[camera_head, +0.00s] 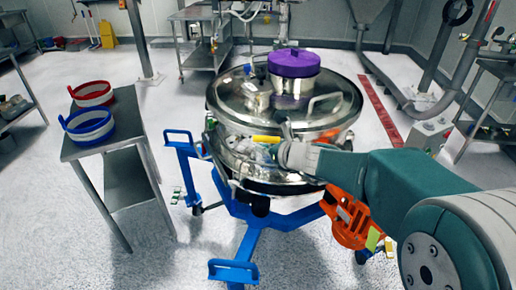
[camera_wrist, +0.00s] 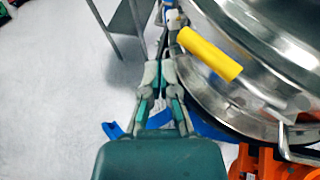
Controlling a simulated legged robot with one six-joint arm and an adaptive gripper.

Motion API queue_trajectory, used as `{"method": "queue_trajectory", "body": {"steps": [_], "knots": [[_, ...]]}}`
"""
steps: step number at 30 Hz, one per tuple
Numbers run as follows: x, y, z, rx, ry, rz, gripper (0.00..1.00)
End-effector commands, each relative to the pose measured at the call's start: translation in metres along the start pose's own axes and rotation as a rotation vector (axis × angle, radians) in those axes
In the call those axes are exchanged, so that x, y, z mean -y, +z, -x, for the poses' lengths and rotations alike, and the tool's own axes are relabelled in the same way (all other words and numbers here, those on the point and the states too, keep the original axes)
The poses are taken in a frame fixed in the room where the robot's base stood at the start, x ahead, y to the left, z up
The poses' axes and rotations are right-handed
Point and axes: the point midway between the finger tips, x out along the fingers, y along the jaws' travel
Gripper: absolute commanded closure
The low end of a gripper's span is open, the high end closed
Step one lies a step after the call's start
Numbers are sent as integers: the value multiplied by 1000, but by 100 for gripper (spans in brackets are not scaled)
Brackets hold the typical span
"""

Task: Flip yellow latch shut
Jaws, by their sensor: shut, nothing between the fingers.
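The yellow latch (camera_wrist: 210,53) is a cylindrical yellow handle on the near side of the round steel sifter (camera_wrist: 252,92). In the wrist view it slants from upper left to lower right. It also shows in the head view (camera_head: 266,139), near the middle of the sifter's front. My gripper (camera_wrist: 159,66) is shut and empty. In the wrist view its fingertips are left of the handle and a little below its upper end, with a visible gap between them. In the head view my wrist partly hides the sifter's front, and the fingers are hard to make out.
A blue wheeled frame (camera_head: 236,270) carries the sifter, which has a purple lid (camera_head: 294,62) on top. An orange motor unit (camera_head: 349,218) hangs at its lower right. A steel table (camera_head: 118,144) with a red and a blue ring stands left. Open floor lies at the front left.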

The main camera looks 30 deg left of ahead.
Motion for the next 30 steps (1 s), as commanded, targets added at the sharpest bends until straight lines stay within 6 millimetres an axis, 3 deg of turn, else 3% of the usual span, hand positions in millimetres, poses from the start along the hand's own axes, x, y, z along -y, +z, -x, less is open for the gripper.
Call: {"method": "queue_trajectory", "body": {"steps": [21,30], "knots": [[-64,10,64,0,1,2,100],[-69,10,67,-2,1,1,100]]}}
